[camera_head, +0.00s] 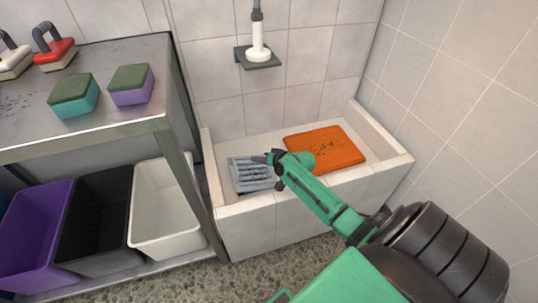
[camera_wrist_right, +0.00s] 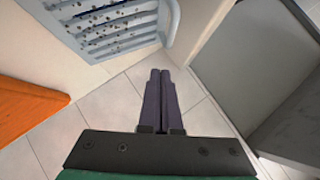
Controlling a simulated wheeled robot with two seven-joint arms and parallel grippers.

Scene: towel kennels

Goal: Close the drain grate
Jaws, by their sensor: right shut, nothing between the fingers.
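The blue-grey slatted drain grate (camera_head: 240,178) lies at the left end of the tiled basin. Dark specks dot its slats, and it shows at the top of the right wrist view (camera_wrist_right: 100,22), with a curved light-blue bar along one edge. I cannot tell whether it sits flush or slightly raised. My right gripper (camera_head: 268,158) reaches in from the right, over the back right part of the grate in the head view. Its dark fingers (camera_wrist_right: 160,80) are together and empty; contact with the grate is not visible. My left gripper is not in view.
A metal table (camera_head: 100,130) stands left, with sponges and brushes on top and purple, black and white bins (camera_head: 160,205) below.

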